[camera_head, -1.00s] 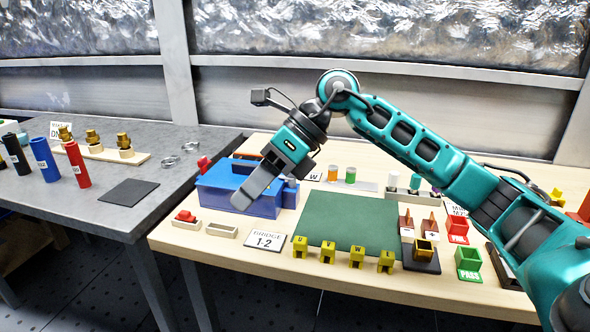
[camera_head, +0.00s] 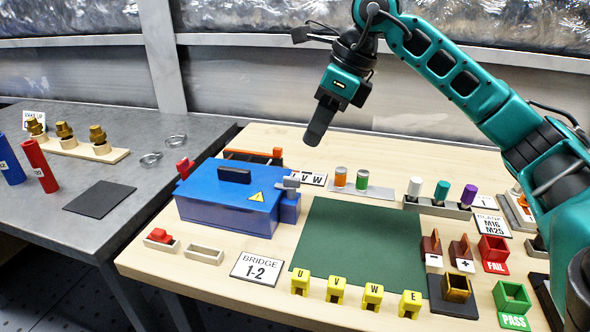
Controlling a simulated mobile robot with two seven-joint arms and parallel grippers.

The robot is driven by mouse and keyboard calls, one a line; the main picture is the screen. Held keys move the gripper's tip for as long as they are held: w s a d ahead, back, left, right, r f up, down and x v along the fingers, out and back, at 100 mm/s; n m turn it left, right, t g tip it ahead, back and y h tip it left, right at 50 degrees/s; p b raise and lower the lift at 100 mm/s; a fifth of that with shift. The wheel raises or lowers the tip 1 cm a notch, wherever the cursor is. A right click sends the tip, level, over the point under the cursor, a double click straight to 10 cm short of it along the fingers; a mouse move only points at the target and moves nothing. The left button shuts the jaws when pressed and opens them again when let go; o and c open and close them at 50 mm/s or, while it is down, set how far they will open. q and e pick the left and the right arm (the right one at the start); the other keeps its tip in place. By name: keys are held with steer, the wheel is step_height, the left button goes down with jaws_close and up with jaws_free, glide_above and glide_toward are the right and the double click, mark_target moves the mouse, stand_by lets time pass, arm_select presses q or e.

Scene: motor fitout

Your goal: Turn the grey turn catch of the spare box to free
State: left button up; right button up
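The blue box (camera_head: 228,205), with a black handle and a yellow warning triangle on its lid, stands at the left of the wooden table. I take it to be the spare box. A grey catch (camera_head: 291,183) sits on top of a blue block at its right end. A red part (camera_head: 184,167) shows at its left end. My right gripper (camera_head: 318,127) hangs above and behind the box's right end, pointing down and clear of the catch. Its fingers line up in this view, so their gap is hidden. It holds nothing visible. My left gripper is out of view.
A green mat (camera_head: 355,238) lies right of the box. Yellow lettered blocks (camera_head: 335,288) stand in front of it. A BRIDGE 1-2 sign (camera_head: 257,269) and two small trays lie before the box. Orange and green cylinders (camera_head: 350,178) stand behind the mat.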

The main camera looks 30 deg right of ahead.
mark_target(291, 178)
steer(key=b+x, duration=0.1)
steer(key=x, duration=0.9)
steer(key=shift+a+f, duration=0.1)
steer(key=shift+f, duration=0.3)
steer(key=shift+c, duration=0.5)
jaws_close()
